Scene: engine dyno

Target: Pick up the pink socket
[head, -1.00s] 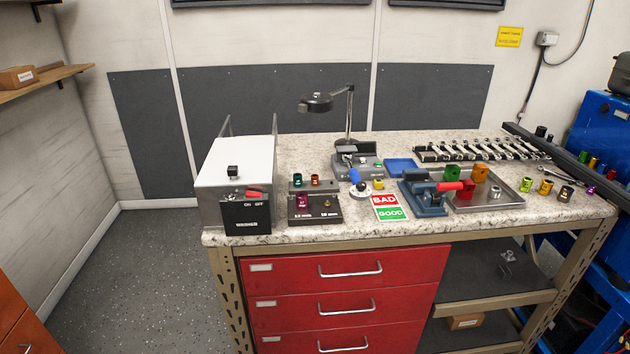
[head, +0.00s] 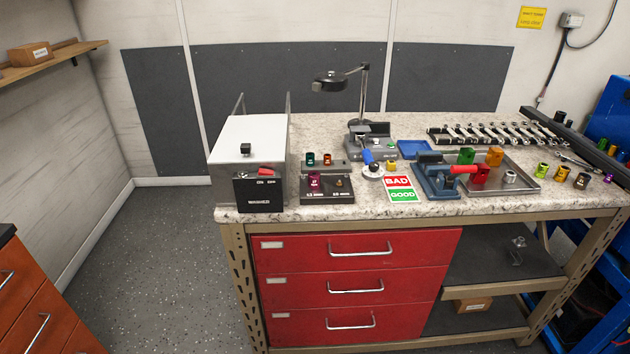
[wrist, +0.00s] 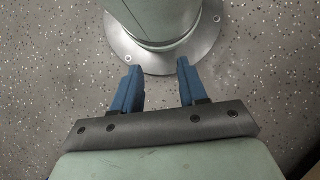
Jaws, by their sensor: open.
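The pink socket (head: 315,181) is a small magenta cylinder. It stands upright at the left of a dark block (head: 347,196) with size labels on its front, near the front of the workbench. My gripper (wrist: 159,66) shows only in the wrist view. Its two blue fingers are apart with nothing between them, above the speckled floor beside my round base. The gripper is far from the socket and is not seen in the head view.
A white-topped washer box (head: 247,160) stands left of the block. A magnifier lamp (head: 331,82), a BAD/GOOD card (head: 401,190), a blue fixture (head: 434,180) and a metal tray (head: 525,184) with coloured sockets are to the right. A purple socket (head: 608,177) stands far right.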

